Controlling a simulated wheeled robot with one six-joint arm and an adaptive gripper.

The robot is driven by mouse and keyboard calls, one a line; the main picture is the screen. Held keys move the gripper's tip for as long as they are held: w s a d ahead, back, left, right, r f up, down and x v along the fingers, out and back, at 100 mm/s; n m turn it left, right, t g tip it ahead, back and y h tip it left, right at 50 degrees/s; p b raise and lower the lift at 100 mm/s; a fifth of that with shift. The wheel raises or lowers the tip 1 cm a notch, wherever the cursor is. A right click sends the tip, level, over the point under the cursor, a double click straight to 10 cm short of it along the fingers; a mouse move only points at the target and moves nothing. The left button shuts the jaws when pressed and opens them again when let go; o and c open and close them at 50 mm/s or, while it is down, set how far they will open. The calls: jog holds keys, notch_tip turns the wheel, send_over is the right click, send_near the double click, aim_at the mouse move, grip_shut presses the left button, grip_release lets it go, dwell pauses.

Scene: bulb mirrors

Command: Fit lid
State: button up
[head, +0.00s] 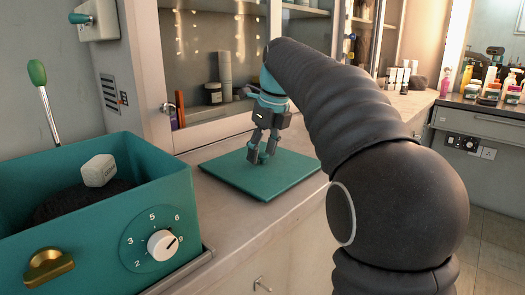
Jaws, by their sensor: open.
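A flat square teal lid (285,172) lies on the counter in the middle of the view. An open-topped teal box (60,245) stands at the left; dark material (75,202) and a whitish block (98,171) show inside it. My gripper (260,157) points down over the far left part of the lid, its fingers open and their tips close to the lid's surface. I cannot tell whether the tips touch the lid or whether a handle sits between them.
The box front has a white dial (162,243) and a brass latch (48,268). A glass-fronted cabinet (215,50) rises behind the lid. Bare counter (225,215) lies between box and lid.

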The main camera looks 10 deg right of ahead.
aim_at(272, 167)
jog(key=p+v, duration=0.2)
jog(key=v, duration=1)
